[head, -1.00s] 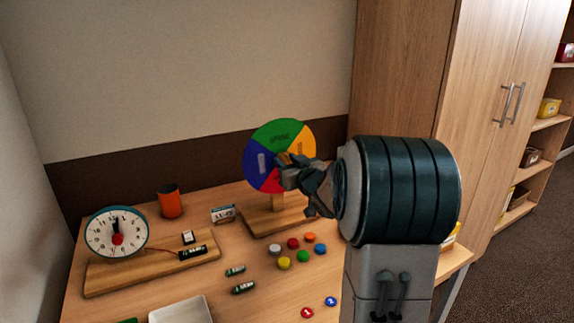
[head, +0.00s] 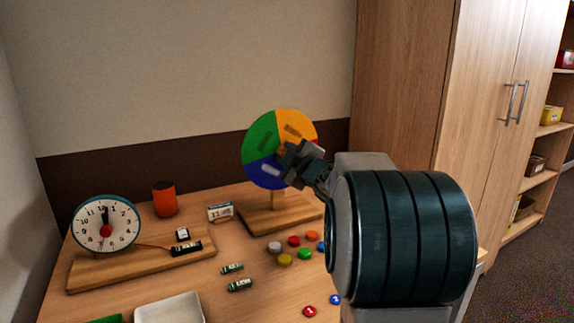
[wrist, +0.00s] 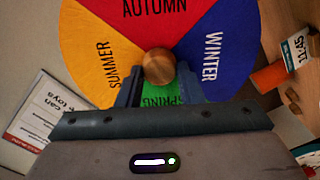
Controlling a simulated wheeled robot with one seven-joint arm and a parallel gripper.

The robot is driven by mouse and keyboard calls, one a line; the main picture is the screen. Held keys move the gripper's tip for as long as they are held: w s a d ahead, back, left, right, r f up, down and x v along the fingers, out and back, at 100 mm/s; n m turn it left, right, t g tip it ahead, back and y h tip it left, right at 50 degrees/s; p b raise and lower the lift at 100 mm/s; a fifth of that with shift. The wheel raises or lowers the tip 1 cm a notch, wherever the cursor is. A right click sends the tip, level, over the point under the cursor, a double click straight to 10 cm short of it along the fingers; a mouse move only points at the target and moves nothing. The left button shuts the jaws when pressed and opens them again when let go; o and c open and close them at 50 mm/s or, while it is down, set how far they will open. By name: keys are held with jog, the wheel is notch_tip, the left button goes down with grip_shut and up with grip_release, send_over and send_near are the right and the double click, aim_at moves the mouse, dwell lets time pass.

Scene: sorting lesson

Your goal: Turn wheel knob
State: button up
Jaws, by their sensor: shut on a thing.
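The season wheel (head: 262,142) stands upright on a wooden stand (head: 262,216) at the back of the table. In the head view its green part is at the upper left, yellow at the upper right and blue at the bottom. In the wrist view the wheel (wrist: 150,20) shows the words AUTUMN, SUMMER, WINTER and SPRING. Its round wooden knob (wrist: 159,67) is at the centre. My gripper (head: 290,152) is at the wheel's face, shut on the knob; in the wrist view its fingers (wrist: 159,90) flank the knob. My gripper hides part of the wheel in the head view.
A clock (head: 106,225) on a wooden board stands at the left. An orange cup (head: 164,199), a small 11:45 display (head: 220,212), two loose batteries (head: 240,285), several coloured buttons (head: 285,259) and a white tray (head: 170,309) share the table. A tall cabinet (head: 455,100) stands at the right.

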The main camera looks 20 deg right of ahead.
jog(key=shift+f+n+b, duration=0.15)
jog(key=shift+n+b, duration=2.05)
jog(key=shift+n, duration=1.1)
jog(key=o, duration=1)
jog(key=shift+c, duration=0.2)
jog(key=shift+s, duration=0.1)
jog(key=s+p, duration=0.2)
jog(key=s, duration=1.1)
jog(key=shift+s+d+p, duration=0.2)
jog(key=shift+s+p, duration=0.1)
